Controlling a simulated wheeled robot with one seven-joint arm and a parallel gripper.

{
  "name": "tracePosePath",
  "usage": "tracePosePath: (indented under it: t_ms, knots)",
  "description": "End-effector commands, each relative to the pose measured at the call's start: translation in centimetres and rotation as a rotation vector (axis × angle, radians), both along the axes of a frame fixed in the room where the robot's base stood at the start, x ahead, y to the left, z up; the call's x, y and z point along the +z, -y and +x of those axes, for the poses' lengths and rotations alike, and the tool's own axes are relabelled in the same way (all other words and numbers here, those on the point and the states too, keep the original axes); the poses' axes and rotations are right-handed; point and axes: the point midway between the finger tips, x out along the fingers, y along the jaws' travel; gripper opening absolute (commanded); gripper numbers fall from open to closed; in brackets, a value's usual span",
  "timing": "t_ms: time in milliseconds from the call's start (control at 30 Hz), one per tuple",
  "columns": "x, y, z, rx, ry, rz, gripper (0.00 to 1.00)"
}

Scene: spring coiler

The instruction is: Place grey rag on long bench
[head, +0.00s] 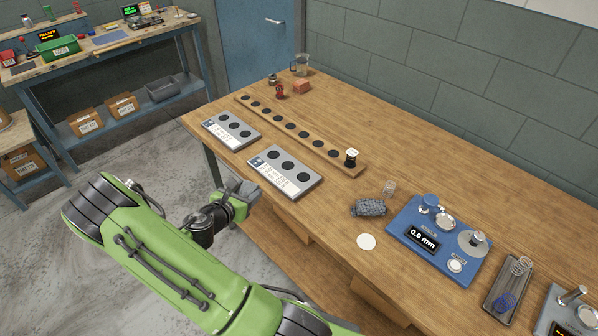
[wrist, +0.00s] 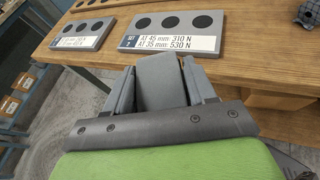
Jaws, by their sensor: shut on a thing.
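My gripper (head: 238,194) is beside the front edge of the long wooden bench (head: 345,112), in front of the grey hole plates and clear of the bench top. In the wrist view its two fingers (wrist: 162,92) are shut on a plain grey, flat-looking piece, which I take to be the grey rag (wrist: 161,82). Its lower part is hidden by the gripper. The bench also shows in the wrist view (wrist: 245,60), beyond the fingers.
Two labelled plates (head: 285,190) (head: 247,140) and a long hole strip (head: 340,162) lie on the bench. A crumpled dark grey bundle (head: 370,207), a white disc (head: 366,242) and a blue gauge (head: 405,228) lie to the right. Bare wood shows behind the strip.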

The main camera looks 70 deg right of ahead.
Motion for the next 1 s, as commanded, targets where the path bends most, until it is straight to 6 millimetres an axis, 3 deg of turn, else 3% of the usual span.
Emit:
tracePosePath:
  t_ms: [33,100,200,300,400,500,667,900,1000]
  knots:
    - [0.3,2.9,-2.8,-0.073,0.007,-0.001,0.26]
    - [0.9,6.0,-6.5,-0.154,0.006,-0.002,0.26]
    - [1.7,9.3,-11.6,-0.252,0.005,-0.002,0.26]
    - [2.4,11.3,-15.6,-0.323,0.004,-0.002,0.26]
    - [2.9,12.3,-18.1,-0.363,0.002,-0.002,0.26]
    - [3.0,12.6,-19.1,-0.380,0.001,-0.001,0.26]
    - [3.0,12.6,-19.1,-0.380,-0.001,0.000,0.26]
    - [-2.1,12.6,-19.2,-0.380,-0.005,0.004,0.26]
    - [-3.4,12.6,-19.2,-0.380,-0.002,0.002,0.26]
